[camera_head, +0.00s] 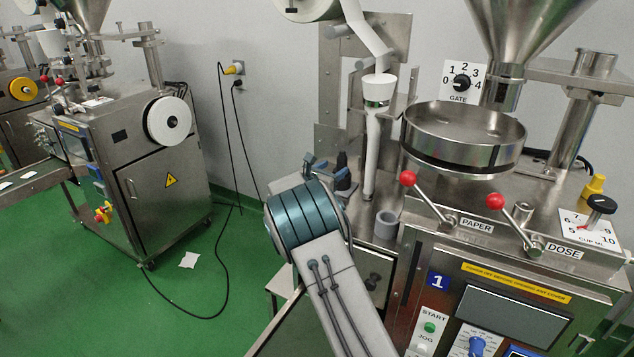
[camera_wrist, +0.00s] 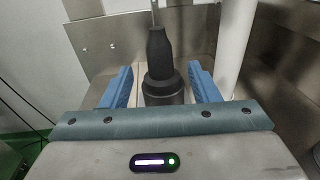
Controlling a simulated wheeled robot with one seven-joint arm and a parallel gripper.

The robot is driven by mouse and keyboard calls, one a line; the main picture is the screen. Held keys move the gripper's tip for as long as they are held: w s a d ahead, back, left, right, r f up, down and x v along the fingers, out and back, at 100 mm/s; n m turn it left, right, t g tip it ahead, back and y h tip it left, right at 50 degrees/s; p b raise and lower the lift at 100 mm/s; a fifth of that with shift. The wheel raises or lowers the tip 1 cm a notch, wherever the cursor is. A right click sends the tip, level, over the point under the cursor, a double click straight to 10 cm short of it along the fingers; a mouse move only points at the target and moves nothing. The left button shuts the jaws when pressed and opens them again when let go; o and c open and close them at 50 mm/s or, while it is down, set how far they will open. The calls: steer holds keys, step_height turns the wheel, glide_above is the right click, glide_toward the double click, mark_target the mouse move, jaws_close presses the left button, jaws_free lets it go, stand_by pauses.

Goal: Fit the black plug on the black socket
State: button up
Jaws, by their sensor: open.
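My gripper (camera_head: 328,168) is over the near machine's left side, with its two blue fingers apart. In the wrist view, a black tapered piece (camera_wrist: 158,55), which looks like the black plug, stands upright between the fingers (camera_wrist: 160,78). A wider dark round collar (camera_wrist: 163,90) is below it; I cannot tell whether this is the black socket or part of the plug. Gaps show on both sides, and neither finger visibly touches it. In the head view the black piece (camera_head: 342,162) shows only partly behind my gripper.
A white tube (camera_head: 371,150) stands close to the right of my gripper, with a grey ring (camera_head: 386,224) nearby. A metal plate (camera_head: 330,150) rises behind. A wall outlet (camera_head: 239,68) holds a yellow plug and a black one with hanging cables. A yellow connector (camera_head: 593,186) sits at the far right.

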steer(key=b+v, duration=0.1)
steer(key=v, duration=0.8)
steer(key=shift+s+a, duration=0.15)
steer(key=shift+s, duration=0.1)
steer(key=s+d+r+m+g+y, duration=0.1)
steer(key=s+d+m+g+y, duration=0.1)
steer(key=s+d+m+g, duration=1.1)
steer(key=s+a+m+t+y, duration=0.1)
steer(key=s+m+y, duration=0.3)
steer(key=s, duration=1.1)
steer(key=s+a+f+m+t+y, duration=0.1)
steer(key=s+m+y, duration=0.4)
steer(key=s+m, duration=0.6)
steer(key=s+a, duration=0.1)
steer(key=s, duration=0.4)
steer(key=shift+s+a+f, duration=0.15)
steer(key=shift+a+f, duration=0.05)
steer(key=shift+f, duration=0.1)
